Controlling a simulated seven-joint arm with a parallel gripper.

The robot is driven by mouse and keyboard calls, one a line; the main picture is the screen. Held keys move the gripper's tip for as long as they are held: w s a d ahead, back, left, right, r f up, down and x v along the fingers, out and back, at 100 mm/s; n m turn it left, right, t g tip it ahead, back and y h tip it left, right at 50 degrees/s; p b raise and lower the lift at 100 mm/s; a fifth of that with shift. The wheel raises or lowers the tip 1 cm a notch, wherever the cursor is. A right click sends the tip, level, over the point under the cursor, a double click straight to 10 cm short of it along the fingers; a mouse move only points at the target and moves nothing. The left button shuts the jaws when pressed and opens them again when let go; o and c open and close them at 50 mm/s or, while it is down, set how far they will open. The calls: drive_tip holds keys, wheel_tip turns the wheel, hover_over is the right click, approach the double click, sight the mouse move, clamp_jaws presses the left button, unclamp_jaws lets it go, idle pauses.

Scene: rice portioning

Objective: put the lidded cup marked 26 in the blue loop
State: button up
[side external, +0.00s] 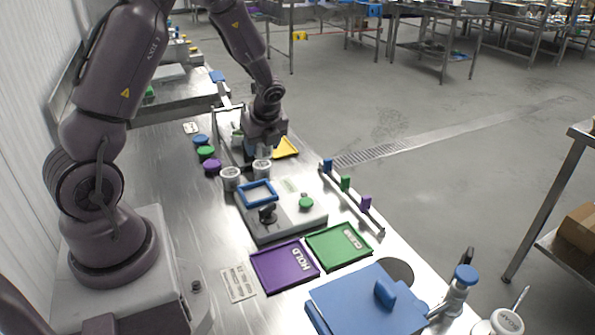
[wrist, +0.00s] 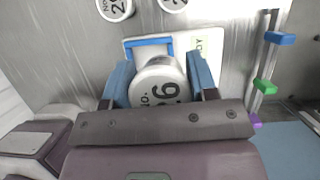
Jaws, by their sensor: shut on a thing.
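My gripper (wrist: 158,82) is shut on a lidded white cup (wrist: 152,72), with a blue finger on each side. The lid shows "No." and a sideways digit that looks like a 6; the rest of the number is partly hidden. The blue loop (side external: 247,203) is a square frame at the far left of a pale board. In the wrist view the cup covers most of the loop, and the loop's far bar (wrist: 149,42) shows beyond it. In the side view my gripper (side external: 260,153) is above and beyond the loop, with the cup apparently off the board.
Another lidded cup (side external: 230,179) stands left of the loop. The board carries a dark fixture (side external: 267,213) and a green knob (side external: 306,202). Purple HOLD (side external: 267,274) and green trays (side external: 327,256) lie nearer. A rail with coloured tabs (side external: 345,183) runs along the right.

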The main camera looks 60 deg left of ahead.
drive_tip(key=n, duration=0.1)
drive_tip(key=s+n+g, duration=0.1)
drive_tip(key=n, duration=0.1)
drive_tip(key=shift+s+d+r+n+g, duration=0.2)
drive_tip(key=shift+d+n+g, duration=0.1)
drive_tip(key=shift+n, duration=0.1)
drive_tip(key=w+d+r+n+g+h, duration=0.1)
drive_tip(key=w+d+r+n+h, duration=0.15)
drive_tip(key=d+n, duration=0.7)
drive_tip(key=w+d+r+n+g+h, duration=0.2)
drive_tip(key=d+r+n, duration=0.15)
drive_tip(key=d, duration=1.05)
hover_over(217, 214)
drive_tip(key=w, duration=0.1)
wheel_tip(217, 214, down, 12)
drive_tip(key=r, duration=0.1)
drive_tip(key=shift+n, duration=0.3)
drive_tip(key=f, duration=0.8)
drive_tip(key=shift+w+a, duration=0.1)
drive_tip(key=shift+w, duration=0.1)
drive_tip(key=shift+f, duration=0.1)
